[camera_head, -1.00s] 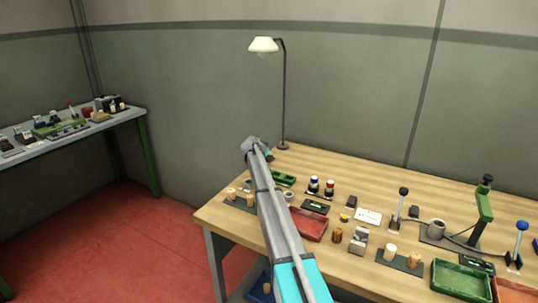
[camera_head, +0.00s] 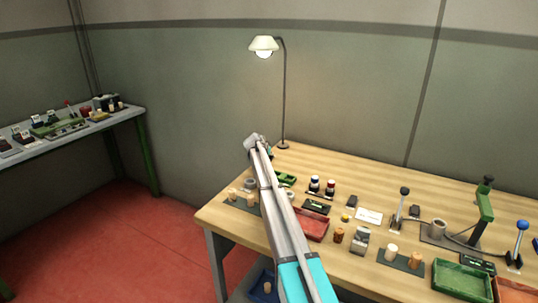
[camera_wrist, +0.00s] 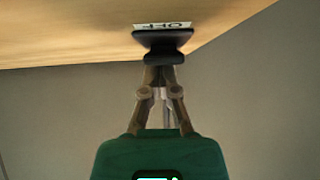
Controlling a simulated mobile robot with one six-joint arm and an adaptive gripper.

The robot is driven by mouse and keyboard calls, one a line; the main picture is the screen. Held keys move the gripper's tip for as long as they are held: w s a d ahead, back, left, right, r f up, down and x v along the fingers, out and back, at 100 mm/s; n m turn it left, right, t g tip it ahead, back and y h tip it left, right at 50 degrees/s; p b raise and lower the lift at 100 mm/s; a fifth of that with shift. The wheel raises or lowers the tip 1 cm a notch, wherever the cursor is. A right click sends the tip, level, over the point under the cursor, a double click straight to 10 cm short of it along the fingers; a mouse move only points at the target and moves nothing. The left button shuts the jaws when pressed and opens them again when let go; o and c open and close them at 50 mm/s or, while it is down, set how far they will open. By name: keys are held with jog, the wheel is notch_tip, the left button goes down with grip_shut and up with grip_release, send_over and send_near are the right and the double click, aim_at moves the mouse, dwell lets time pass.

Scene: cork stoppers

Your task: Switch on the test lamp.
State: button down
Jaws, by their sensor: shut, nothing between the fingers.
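The test lamp (camera_head: 263,43) stands on a thin dark pole at the back left of the workbench. Its bulb shows bright white under the pale shade. In the wrist view my gripper (camera_wrist: 164,70) is shut and empty, its fingertips close together. They meet a dark block (camera_wrist: 163,40), which looks like a switch, beside a white label (camera_wrist: 162,26) with upside-down lettering that seems to read OFF. I cannot tell whether the fingertips press on it. In the head view my arm hides the gripper's tips and the spot they are at.
A second table (camera_head: 75,135) stands at the left. Red floor lies between them.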

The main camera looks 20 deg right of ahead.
jog(key=shift+s+a+f, duration=0.1)
jog(key=shift+s+a, duration=0.5)
jog(key=shift+a, duration=0.2)
jog(key=r+p, duration=0.4)
jog(key=shift+s+a+r, duration=0.25)
jog(key=shift+a+r, duration=0.05)
jog(key=shift+r, duration=0.05)
jog(key=f+p+v, duration=0.1)
jog(key=p+v, duration=0.4)
jog(key=v, duration=0.4)
jog(key=shift+s+a, duration=0.45)
jog(key=shift+d, duration=0.1)
